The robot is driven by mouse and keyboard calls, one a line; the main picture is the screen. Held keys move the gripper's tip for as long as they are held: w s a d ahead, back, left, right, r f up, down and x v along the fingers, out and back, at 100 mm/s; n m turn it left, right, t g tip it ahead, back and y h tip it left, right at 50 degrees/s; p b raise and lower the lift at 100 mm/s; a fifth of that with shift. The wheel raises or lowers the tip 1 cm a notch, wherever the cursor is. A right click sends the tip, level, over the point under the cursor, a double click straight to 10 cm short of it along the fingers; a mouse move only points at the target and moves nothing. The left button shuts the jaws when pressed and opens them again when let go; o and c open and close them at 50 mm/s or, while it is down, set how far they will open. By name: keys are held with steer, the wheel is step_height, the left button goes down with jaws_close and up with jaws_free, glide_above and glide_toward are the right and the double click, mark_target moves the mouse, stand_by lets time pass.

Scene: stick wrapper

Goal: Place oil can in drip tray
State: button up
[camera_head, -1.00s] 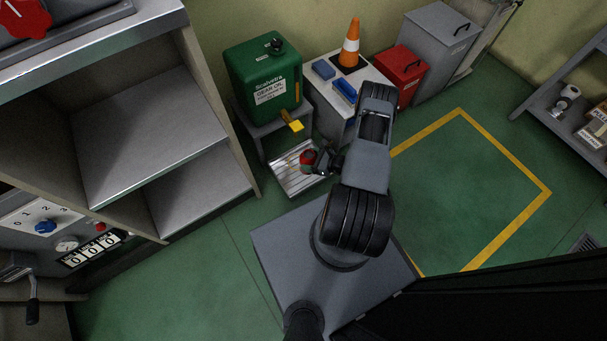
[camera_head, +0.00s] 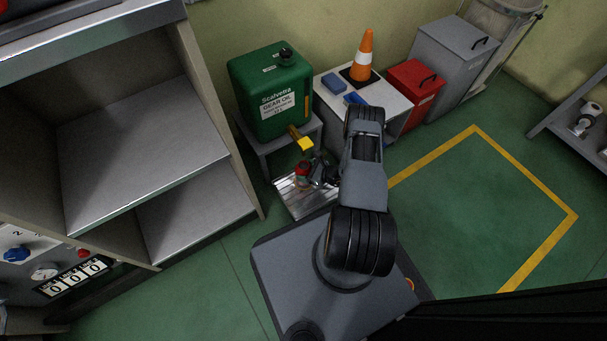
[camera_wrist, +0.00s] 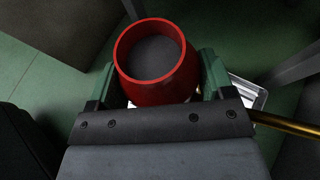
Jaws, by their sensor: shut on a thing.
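The oil can is a small red can (camera_head: 303,170) at the end of my arm in the head view. In the wrist view its round, red-rimmed body (camera_wrist: 157,60) fills the space between the jaws. My gripper (camera_wrist: 155,85) is shut on it from both sides. The drip tray (camera_head: 292,199) is a ribbed metal tray on the floor below the green drum. The can shows over the tray's upper part; I cannot tell whether it touches the tray. A bit of the tray (camera_wrist: 246,93) shows at the right in the wrist view. My gripper and arm hide part of it.
A green gear oil drum (camera_head: 268,92) with a yellow-handled tap (camera_head: 304,143) stands on a grey stand (camera_head: 258,141) just above the tray. A white table (camera_head: 391,98) with an orange cone (camera_head: 362,57) stands to its right. Grey shelving (camera_head: 140,150) is at left. Green floor is open at right.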

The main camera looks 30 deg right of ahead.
steer(key=shift+w+d+f, duration=0.15)
steer(key=shift+d+f, duration=0.05)
steer(key=shift+f, duration=0.15)
steer(key=f+b, duration=0.3)
steer(key=shift+w+f, duration=0.3)
steer(key=shift+r, duration=0.15)
steer(key=o, duration=1.1)
steer(key=shift+f, duration=0.2)
